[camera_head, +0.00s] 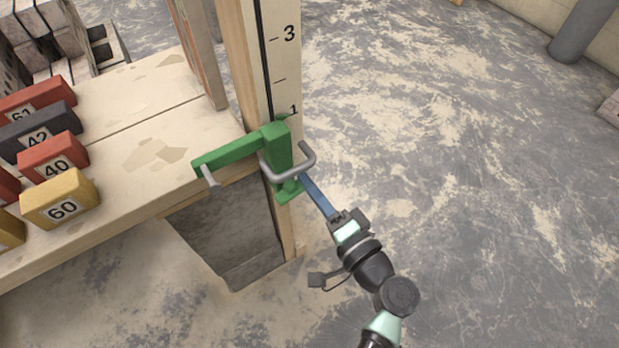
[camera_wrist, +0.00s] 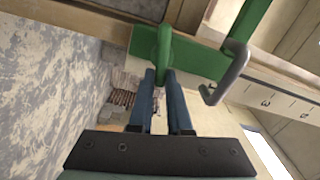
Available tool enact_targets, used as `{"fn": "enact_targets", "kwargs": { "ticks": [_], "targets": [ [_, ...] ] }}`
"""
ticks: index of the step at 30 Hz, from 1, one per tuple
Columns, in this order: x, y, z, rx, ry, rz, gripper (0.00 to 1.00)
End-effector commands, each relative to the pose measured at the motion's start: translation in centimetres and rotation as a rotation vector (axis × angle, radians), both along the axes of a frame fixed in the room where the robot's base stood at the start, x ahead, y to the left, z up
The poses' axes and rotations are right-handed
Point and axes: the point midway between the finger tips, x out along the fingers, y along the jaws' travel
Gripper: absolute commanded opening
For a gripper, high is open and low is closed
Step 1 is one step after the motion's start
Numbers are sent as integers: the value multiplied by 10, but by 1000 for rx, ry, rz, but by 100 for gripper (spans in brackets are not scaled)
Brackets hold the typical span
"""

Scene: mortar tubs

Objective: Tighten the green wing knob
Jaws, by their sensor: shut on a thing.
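A green bracket (camera_head: 240,150) is fixed on the wooden post, with a grey bent bar (camera_head: 305,160) on its right side. The green wing knob (camera_head: 289,189) is low on the bracket, partly hidden by the bar. In the wrist view the green wing knob (camera_wrist: 164,45) is an upright wing in front of the green plate. My gripper (camera_head: 304,179) reaches in from the lower right with long blue fingers. In the wrist view my gripper (camera_wrist: 161,76) is shut on the wing knob, a finger on each side of its lower end.
A numbered scale (camera_head: 285,60) runs up the post. On the left, a wooden bench (camera_head: 130,160) carries several numbered blocks, including a yellow one (camera_head: 60,198). The grey bar (camera_wrist: 228,75) is close to the right of my fingers. The floor on the right is clear.

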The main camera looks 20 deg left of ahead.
Motion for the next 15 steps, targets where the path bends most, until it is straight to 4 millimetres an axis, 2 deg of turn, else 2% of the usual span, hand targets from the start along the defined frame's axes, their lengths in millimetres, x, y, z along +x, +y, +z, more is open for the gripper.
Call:
{"fn": "enact_targets", "kwargs": {
  "ticks": [6,15],
  "targets": [
    [0,-1,-3,83,108,0,0],
    [0,-1,-7,136,178,-1,0]
  ]
}}
